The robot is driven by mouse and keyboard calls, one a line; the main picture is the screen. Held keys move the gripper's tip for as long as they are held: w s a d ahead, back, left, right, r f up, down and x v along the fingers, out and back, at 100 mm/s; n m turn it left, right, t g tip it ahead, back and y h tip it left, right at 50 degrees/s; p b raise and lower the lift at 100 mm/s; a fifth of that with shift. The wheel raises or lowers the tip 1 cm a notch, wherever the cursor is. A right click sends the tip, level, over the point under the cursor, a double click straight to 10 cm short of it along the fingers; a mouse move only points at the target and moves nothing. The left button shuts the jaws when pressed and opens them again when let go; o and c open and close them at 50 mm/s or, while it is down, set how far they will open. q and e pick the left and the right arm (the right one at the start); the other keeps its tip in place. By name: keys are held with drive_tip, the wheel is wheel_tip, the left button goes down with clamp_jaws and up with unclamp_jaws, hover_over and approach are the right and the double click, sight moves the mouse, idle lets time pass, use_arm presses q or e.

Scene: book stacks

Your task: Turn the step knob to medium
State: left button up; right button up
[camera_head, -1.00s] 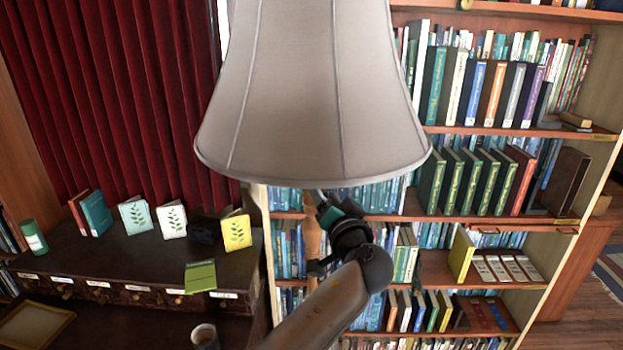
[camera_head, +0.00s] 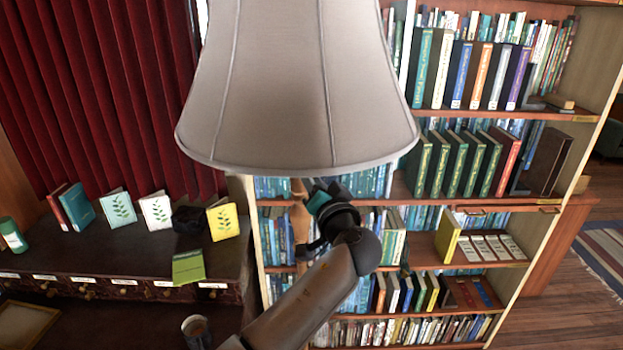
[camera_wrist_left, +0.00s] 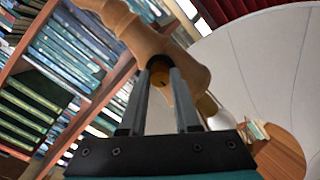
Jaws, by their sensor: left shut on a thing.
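A floor or table lamp with a large beige shade (camera_head: 300,90) fills the middle of the head view. Its turned wooden stem (camera_head: 299,220) shows below the shade and also crosses the left wrist view (camera_wrist_left: 135,32). A small brass-coloured knob (camera_wrist_left: 161,72) sits on the stem, mostly hidden between my fingers. My left gripper (camera_wrist_left: 162,68) is shut on the knob, its two fingers reaching up to the stem. In the head view, the left gripper (camera_head: 312,190) is just under the shade, its fingertips unclear. The knob's setting cannot be read.
A tall bookcase (camera_head: 540,205) full of books stands behind the lamp on the right. A dark cabinet (camera_head: 100,262) with labelled drawers holds several small books at left, before a red curtain (camera_head: 100,90).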

use_arm(q)
clamp_jaws()
